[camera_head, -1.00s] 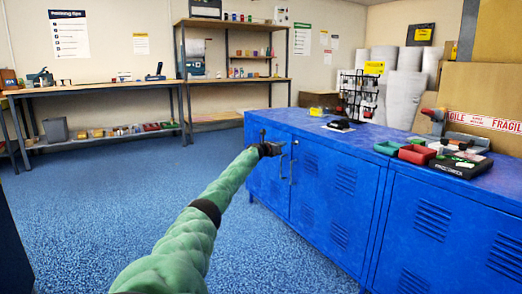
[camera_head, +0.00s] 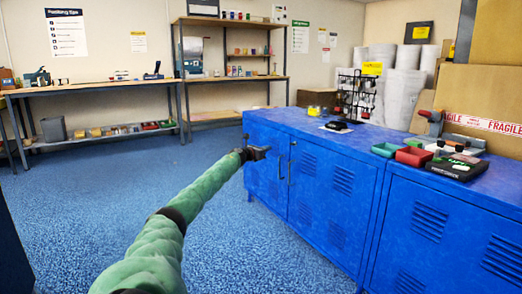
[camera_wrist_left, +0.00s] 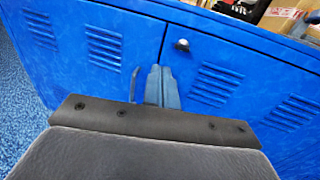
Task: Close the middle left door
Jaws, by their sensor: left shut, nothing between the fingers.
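A blue metal cabinet stands at the right, its two front doors side by side. Its left door (camera_head: 266,178) looks flush with the right door (camera_head: 328,195) or nearly so; a small gap cannot be ruled out. In the left wrist view the left door (camera_wrist_left: 90,50) has louvres and a dark handle (camera_wrist_left: 134,84) near the seam. The right door (camera_wrist_left: 235,85) carries a silver lock (camera_wrist_left: 182,44). My left gripper (camera_head: 260,153) is shut and empty, in front of the left door near its upper part. Its fingers (camera_wrist_left: 161,70) point at the seam; contact is unclear. My right gripper is out of view.
The cabinet top (camera_head: 300,122) holds a wire rack (camera_head: 357,92), a red bin (camera_head: 415,156), a green bin (camera_head: 385,149) and a black case (camera_head: 456,167). Another blue cabinet front (camera_head: 440,235) continues right. Blue floor (camera_head: 90,200) is clear at the left.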

